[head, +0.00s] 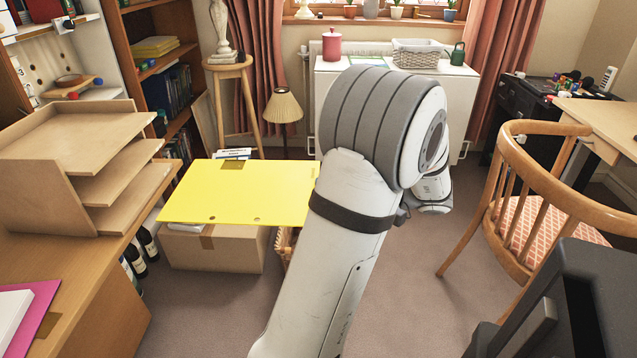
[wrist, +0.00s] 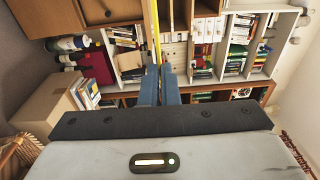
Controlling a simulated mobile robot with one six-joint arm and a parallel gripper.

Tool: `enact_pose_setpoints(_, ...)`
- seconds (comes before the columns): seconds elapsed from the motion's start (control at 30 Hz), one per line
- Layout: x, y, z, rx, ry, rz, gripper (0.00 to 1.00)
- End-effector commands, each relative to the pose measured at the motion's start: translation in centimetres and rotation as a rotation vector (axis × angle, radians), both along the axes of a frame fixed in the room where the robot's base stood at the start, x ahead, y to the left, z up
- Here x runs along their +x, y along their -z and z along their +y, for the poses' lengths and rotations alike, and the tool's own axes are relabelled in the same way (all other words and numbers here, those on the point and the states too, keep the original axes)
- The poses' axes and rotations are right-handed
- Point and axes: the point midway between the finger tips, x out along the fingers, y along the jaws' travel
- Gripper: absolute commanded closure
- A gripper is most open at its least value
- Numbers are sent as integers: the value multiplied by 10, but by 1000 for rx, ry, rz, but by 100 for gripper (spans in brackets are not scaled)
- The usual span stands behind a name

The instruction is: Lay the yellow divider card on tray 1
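The yellow divider card (head: 240,192) is a large flat sheet with small holes along its near edge. It is in the air left of my arm, above a cardboard box. In the wrist view the card (wrist: 157,40) shows edge-on as a thin yellow strip between the fingers of my gripper (wrist: 158,72), which is shut on it. The gripper is hidden behind my arm in the head view. A wooden tray stack (head: 85,150) with several levels stands on the desk at the left, apart from the card. I see no number marking tray 1.
The wooden desk (head: 90,290) holds a pink folder (head: 38,318) and white papers. Bottles (head: 147,243) stand beside the cardboard box (head: 225,250) on the floor. Shelves stand behind the trays. A wooden chair (head: 550,190) is at right. The carpet between is clear.

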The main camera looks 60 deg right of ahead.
Motion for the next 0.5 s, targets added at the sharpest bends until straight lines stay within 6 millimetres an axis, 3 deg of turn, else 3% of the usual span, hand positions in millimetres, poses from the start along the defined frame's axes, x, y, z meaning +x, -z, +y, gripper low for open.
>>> enact_pose_setpoints(0.5, 43, 0, 18, -1, 3, 0, 100)
